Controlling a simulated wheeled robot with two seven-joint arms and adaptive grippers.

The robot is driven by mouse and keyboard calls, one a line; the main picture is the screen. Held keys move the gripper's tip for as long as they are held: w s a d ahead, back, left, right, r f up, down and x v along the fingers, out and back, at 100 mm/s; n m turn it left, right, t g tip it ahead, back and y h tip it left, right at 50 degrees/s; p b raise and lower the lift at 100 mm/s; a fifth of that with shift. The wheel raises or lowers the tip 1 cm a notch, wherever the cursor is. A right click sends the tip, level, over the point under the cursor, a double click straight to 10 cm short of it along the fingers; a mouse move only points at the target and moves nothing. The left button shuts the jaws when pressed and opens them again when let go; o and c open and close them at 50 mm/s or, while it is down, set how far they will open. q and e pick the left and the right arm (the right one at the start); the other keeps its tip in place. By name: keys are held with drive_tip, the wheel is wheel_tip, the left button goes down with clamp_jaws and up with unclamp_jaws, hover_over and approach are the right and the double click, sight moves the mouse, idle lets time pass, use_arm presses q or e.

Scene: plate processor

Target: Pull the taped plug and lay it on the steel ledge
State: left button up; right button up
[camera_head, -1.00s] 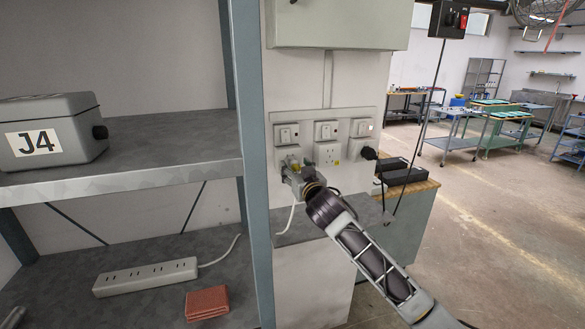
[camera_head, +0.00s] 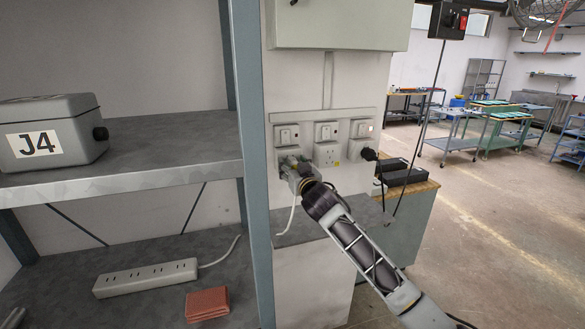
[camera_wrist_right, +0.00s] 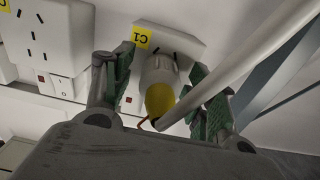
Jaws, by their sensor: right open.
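The taped plug (camera_wrist_right: 160,88), pale with a yellow tape band, sits in a white socket (camera_wrist_right: 180,45) beside a yellow C1 label in the right wrist view. A white cable crosses close to it. My right gripper (camera_wrist_right: 161,70) is open, its green-padded fingers on either side of the plug with gaps visible. In the head view my right gripper (camera_head: 293,168) is at the left socket of the wall panel and mostly hides the plug. The grey steel ledge (camera_head: 362,212) lies below the sockets, partly behind my arm. My left gripper is out of view.
A black plug (camera_head: 368,154) sits in the right socket. A blue-grey shelf post (camera_head: 252,150) stands close at left. The floor at right is open.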

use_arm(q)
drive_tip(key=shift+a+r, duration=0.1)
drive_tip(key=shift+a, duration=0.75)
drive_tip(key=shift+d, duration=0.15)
